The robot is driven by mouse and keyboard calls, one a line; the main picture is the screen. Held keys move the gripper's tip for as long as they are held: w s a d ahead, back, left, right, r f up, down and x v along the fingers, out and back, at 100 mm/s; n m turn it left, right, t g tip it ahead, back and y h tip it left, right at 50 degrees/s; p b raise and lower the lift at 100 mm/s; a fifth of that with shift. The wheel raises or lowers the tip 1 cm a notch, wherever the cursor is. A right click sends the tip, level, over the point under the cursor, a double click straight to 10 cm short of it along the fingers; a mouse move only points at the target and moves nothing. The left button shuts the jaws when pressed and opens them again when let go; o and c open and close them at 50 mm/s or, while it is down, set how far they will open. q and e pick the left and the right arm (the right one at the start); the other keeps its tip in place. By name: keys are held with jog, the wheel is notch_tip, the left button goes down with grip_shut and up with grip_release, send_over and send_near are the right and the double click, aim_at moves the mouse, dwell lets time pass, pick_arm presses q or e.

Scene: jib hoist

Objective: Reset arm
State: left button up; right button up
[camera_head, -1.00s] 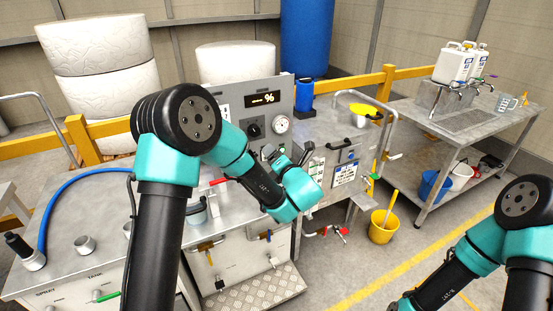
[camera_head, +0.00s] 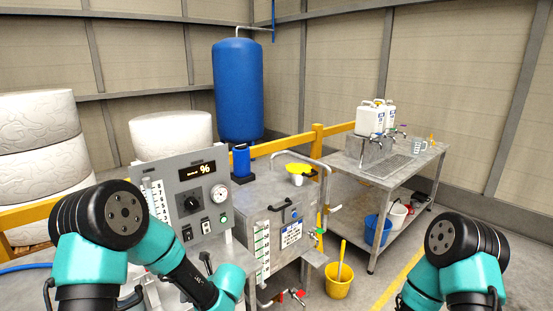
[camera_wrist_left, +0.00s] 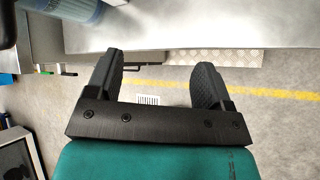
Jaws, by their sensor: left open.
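My left arm (camera_head: 170,255) comes in from the lower left in the head view, bent at its elbow, with its far end low in front of the control panel. In the left wrist view my left gripper (camera_wrist_left: 157,82) is open, its two dark fingers apart with nothing between them. Beyond the fingers lie the grey floor and a yellow floor line (camera_wrist_left: 255,91). My right arm (camera_head: 462,260) shows only its elbow and nearby links at the lower right. My right gripper is below the picture.
A control panel (camera_head: 183,197) with a dial and gauge stands beside the left arm. A steel tank (camera_head: 268,208) stands right of it. A yellow bucket (camera_head: 339,286) is on the floor, near a steel table (camera_head: 385,178) with white canisters. Floor between tank and right arm is partly clear.

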pick_arm(q)
jog(key=s+d+f+n+g+h, duration=0.1)
jog(key=s+f+n+h, duration=0.5)
jog(key=n, duration=1)
jog(key=s+d+f+n+g+h, duration=0.1)
jog(key=s+f+n+h, duration=0.5)
jog(key=s+f+n, duration=0.6)
jog(key=s+n+g, duration=0.1)
jog(key=s+n, duration=0.4)
jog(key=shift+d+f, duration=0.3)
jog(key=shift+d, duration=0.1)
jog(key=shift+c, duration=0.3)
dwell(2.8)
